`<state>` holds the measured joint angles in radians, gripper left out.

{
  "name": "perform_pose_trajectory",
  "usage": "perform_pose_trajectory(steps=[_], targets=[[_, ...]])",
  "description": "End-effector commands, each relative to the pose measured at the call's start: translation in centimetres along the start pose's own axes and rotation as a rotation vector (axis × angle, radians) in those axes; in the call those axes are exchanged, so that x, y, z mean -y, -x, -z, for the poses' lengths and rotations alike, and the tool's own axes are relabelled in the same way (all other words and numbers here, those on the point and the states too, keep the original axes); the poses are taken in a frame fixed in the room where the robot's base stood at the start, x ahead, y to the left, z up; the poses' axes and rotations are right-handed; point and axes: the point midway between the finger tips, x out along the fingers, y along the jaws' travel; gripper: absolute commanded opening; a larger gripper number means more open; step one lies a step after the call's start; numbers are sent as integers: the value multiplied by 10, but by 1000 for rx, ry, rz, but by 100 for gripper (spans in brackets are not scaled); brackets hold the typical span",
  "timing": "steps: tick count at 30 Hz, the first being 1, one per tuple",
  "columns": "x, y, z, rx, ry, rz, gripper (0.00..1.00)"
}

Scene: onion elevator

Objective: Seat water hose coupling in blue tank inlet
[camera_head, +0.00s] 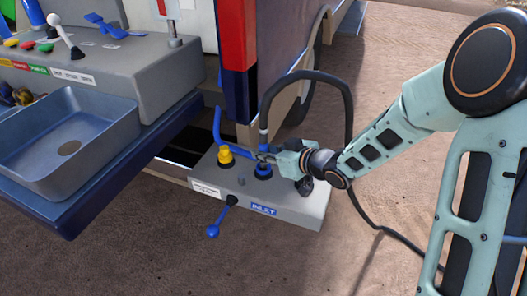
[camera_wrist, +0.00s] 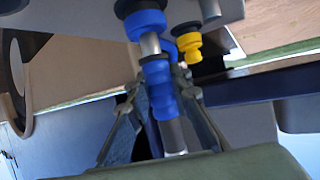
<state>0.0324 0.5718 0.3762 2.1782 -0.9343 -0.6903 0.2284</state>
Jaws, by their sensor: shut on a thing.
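The blue tank inlet (camera_head: 263,171) stands on the grey panel, beside a yellow fitting (camera_head: 225,156). In the wrist view the inlet (camera_wrist: 146,22) is a blue collar at the top. My gripper (camera_head: 268,155) is shut on the water hose coupling, just above the inlet. In the wrist view the blue coupling (camera_wrist: 158,82) sits between the fingers of my gripper (camera_wrist: 162,88), roughly in line with the inlet. A silver stem (camera_wrist: 150,44) shows between the two blue parts and reaches the inlet's collar. How deep it goes in is hidden.
The black hose (camera_head: 310,75) arches above my gripper and runs down behind my arm. The grey panel (camera_head: 290,213) carries a blue-tipped lever (camera_head: 213,230) at its front. A blue-grey sink (camera_head: 40,165) is at left. Open ground lies in front.

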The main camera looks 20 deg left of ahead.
Motion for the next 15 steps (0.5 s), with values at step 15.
perform_pose_trajectory(steps=[15], targets=[[0,-5,-10,-2,1,0,0]])
